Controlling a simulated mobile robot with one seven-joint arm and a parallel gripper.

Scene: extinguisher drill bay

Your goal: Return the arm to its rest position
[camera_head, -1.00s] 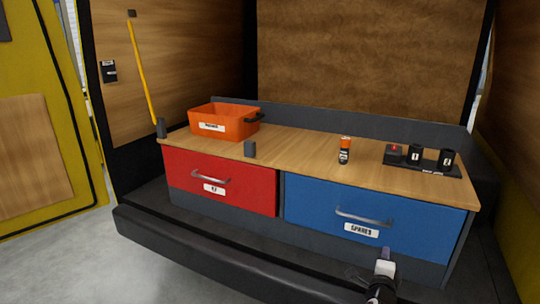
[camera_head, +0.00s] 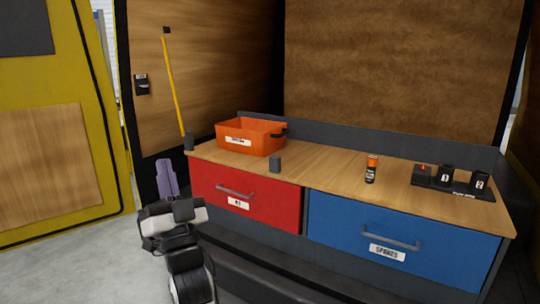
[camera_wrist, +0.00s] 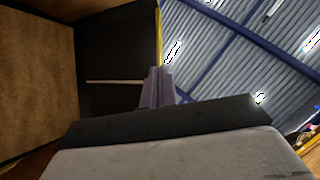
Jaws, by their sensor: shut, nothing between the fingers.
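My gripper (camera_head: 165,165) stands raised at the left in the head view, with its pale purple fingers pointing up. They are shut with nothing between them. It is left of the red drawer (camera_head: 240,201) and apart from the bench, in front of the dark van side. In the wrist view my gripper (camera_wrist: 157,78) points up towards a corrugated roof (camera_wrist: 235,50) with blue beams. Both drawers look closed.
On the wooden bench top (camera_head: 320,165) stand an orange bin (camera_head: 250,139), a small grey block (camera_head: 275,164), an orange-capped can (camera_head: 371,170) and a black holder (camera_head: 450,184) with dark cups. The blue drawer (camera_head: 400,231) is at right. Floor (camera_head: 70,255) at left is clear.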

